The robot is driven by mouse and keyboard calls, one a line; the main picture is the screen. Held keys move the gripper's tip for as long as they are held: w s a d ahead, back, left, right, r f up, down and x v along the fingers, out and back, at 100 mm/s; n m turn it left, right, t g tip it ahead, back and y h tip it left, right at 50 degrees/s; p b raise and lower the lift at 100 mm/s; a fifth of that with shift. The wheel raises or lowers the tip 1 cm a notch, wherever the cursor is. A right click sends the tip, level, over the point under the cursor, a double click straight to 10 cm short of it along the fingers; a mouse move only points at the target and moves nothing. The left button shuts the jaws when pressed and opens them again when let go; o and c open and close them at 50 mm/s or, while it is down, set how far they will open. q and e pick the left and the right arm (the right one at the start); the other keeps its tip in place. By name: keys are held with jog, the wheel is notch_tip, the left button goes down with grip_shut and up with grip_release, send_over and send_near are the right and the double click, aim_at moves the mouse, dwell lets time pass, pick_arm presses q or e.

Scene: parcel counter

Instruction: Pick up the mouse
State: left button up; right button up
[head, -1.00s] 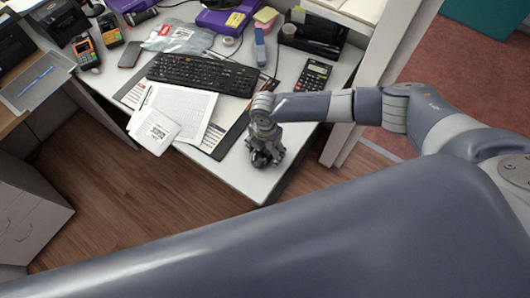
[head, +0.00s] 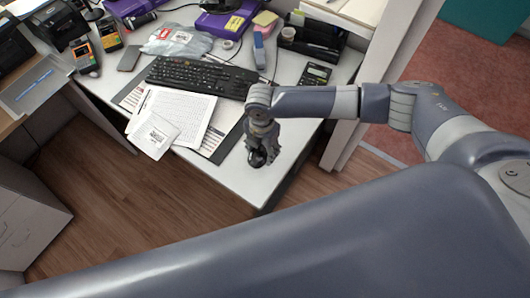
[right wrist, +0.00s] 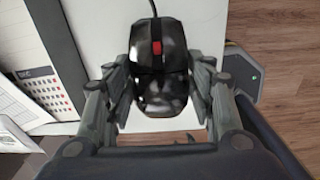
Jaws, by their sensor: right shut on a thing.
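The mouse (right wrist: 158,75) is dark with a red scroll wheel, and its cable runs up out of the right wrist view. It sits between the two fingers of my right gripper (right wrist: 159,92), which is shut on its sides. In the head view the right gripper (head: 263,155) points down at the front right corner of the desk, and the mouse (head: 257,158) shows only as a dark shape at the fingertips. I cannot tell whether the mouse touches the desk. My left gripper is not in view.
The white desk (head: 240,182) holds a keyboard (head: 200,76), paper sheets (head: 180,112), a white envelope (head: 153,136) and a calculator (head: 315,75). A partition (head: 385,60) stands to the right. Wooden floor (head: 110,205) lies in front of the desk.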

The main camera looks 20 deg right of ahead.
aim_at(260, 149)
jog(key=s+a+b, duration=0.1)
jog(key=a, duration=0.3)
jog(key=s+a+b, duration=0.1)
jog(key=s+a, duration=0.1)
jog(key=a, duration=0.3)
jog(key=s+a+r+b, duration=0.1)
jog(key=a, duration=0.4)
jog(key=shift+s, duration=0.2)
jog(key=w+d, duration=0.1)
jog(key=d, duration=0.4)
jog(key=w+d+f+b, duration=0.1)
jog(key=w+d, duration=0.1)
jog(key=d, duration=0.2)
jog(key=w+d+f+b, duration=0.1)
jog(key=d, duration=0.4)
jog(key=shift+w+d, duration=0.2)
jog(key=shift+d, duration=0.15)
jog(key=shift+f+b, duration=1.25)
jog(key=shift+b, duration=0.15)
jog(key=shift+f+p, duration=0.1)
jog(key=shift+p, duration=0.25)
jog(key=shift+w, duration=0.2)
jog(key=shift+w+a+b, duration=0.2)
jog(key=shift+w+a, duration=0.05)
jog(key=shift+w, duration=0.3)
jog(key=shift+w+a+b, duration=0.15)
jog(key=shift+w+a, duration=0.05)
jog(key=shift+w, duration=0.3)
